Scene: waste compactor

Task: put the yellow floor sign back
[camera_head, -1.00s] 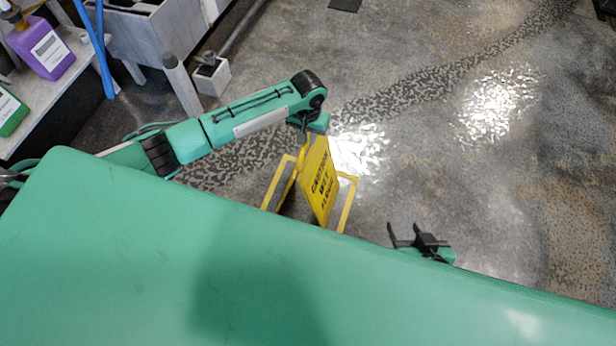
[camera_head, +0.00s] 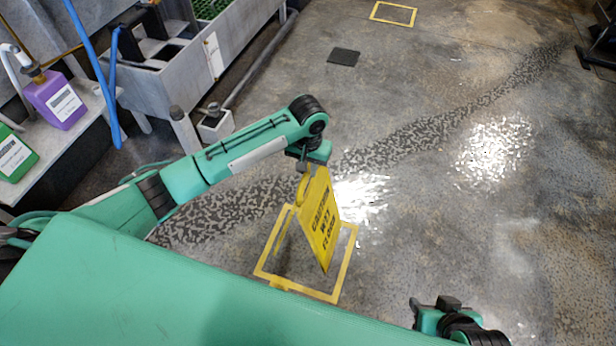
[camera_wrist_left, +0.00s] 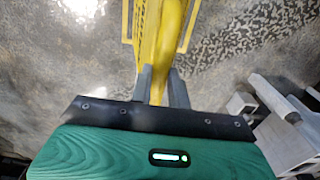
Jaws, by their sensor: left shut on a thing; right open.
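The yellow floor sign (camera_head: 320,220), with dark lettering, hangs from or stands under my left gripper (camera_head: 304,166), which is shut on its top part. The sign is tilted in the head view, over a yellow rectangular outline (camera_head: 345,270) on the floor. I cannot tell whether its lower edge touches the floor. In the left wrist view, the sign (camera_wrist_left: 172,35) runs up from between the fingers of my left gripper (camera_wrist_left: 162,90). My right gripper (camera_head: 436,303) is open and empty, low and to the right of the outline.
A second yellow outline (camera_head: 393,13) and a dark mat (camera_head: 344,56) lie farther back. A grey bench with a purple bottle (camera_head: 57,100) stands at left, near a grey machine (camera_head: 160,85). A short post (camera_head: 185,130) stands near my left arm.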

